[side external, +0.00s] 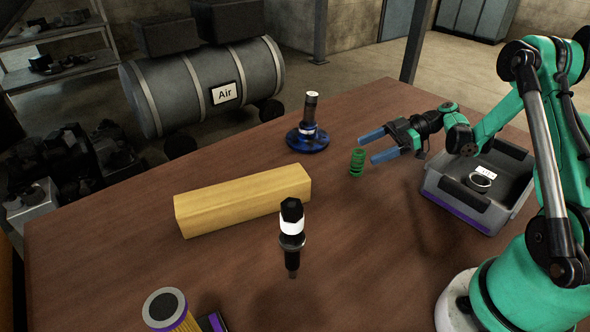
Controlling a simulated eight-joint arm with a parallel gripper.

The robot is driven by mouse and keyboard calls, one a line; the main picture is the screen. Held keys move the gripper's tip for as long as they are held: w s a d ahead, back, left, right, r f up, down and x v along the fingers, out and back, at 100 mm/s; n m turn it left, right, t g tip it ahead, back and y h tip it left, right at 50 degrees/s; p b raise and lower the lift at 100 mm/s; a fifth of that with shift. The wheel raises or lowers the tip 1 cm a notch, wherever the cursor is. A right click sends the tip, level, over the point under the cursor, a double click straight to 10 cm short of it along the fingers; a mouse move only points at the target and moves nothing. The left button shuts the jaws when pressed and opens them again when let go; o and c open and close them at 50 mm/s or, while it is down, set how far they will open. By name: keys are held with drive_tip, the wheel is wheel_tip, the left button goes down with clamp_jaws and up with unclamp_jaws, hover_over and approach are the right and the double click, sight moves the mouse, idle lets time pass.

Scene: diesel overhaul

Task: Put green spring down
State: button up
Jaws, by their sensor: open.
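The green spring (357,162) is upright at the right middle of the brown table. Its lower end appears to be at the tabletop, but I cannot tell for sure whether it touches. My gripper (371,146) reaches in from the right with two blue fingers. The fingers are open. One finger is behind the spring and the other is in front and to its right. The spring is at the fingertips, with a gap visible between it and the nearer finger.
A grey bin (465,207) holding a labelled ring part stands under my arm. A valve-like part on a blue base (308,139), a yellow wooden block (243,200), a black injector (291,240) and a yellow-purple filter (168,309) are on the table.

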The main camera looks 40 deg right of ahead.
sight(358, 162)
drive_tip(key=shift+x, duration=2.65)
clamp_jaws()
